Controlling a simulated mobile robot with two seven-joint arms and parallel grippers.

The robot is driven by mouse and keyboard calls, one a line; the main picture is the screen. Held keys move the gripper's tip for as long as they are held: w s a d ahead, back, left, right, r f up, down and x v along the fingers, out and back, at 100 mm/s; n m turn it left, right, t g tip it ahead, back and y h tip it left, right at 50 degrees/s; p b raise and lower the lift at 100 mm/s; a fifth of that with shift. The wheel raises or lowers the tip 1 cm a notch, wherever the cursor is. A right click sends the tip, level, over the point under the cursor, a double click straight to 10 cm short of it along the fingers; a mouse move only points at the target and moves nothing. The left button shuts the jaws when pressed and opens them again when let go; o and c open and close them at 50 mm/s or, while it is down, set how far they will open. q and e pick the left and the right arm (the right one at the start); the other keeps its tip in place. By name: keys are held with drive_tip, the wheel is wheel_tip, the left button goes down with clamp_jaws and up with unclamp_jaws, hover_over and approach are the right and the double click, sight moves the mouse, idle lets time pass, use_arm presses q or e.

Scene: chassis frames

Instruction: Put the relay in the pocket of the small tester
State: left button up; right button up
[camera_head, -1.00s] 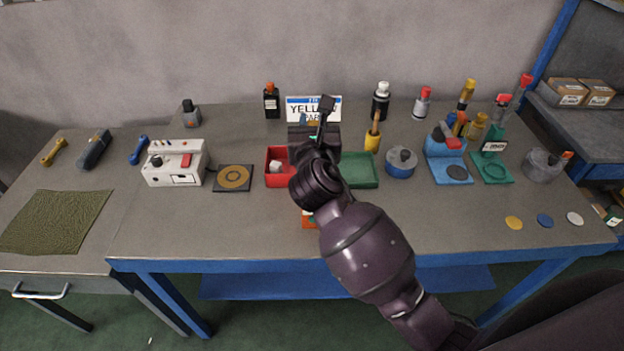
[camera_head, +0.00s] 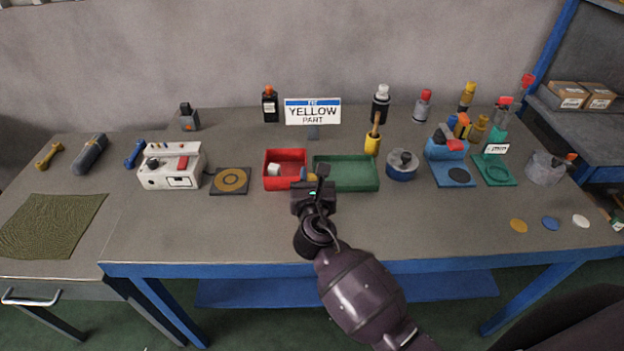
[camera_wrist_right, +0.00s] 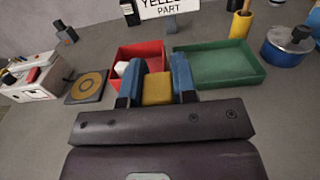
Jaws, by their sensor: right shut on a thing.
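My right gripper (camera_head: 311,176) is shut on a yellow block (camera_wrist_right: 157,90), which I take to be the relay. In the right wrist view the block sits between the two blue fingers (camera_wrist_right: 157,78). The gripper is in front of the red tray and the green tray, seemingly above the table; its exact height is unclear. A white box-shaped device (camera_head: 170,168) with a red button and a dark-framed rectangle on its front stands at the left; I take it to be the tester. Whether that rectangle is the pocket is unclear. My left gripper is not in view.
A red tray (camera_head: 271,183) holds a white cube (camera_head: 274,169); a green tray (camera_head: 346,185) looks empty. A black plate (camera_head: 214,186) with an orange ring lies beside the white device. A "YELLOW PART" sign (camera_head: 313,111) stands behind. Blue and green stands occupy the right.

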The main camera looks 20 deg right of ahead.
drive_tip(key=shift+f, duration=0.25)
drive_tip(key=o, duration=0.9)
drive_tip(key=shift+o, duration=0.2)
drive_tip(key=shift+r, duration=0.15)
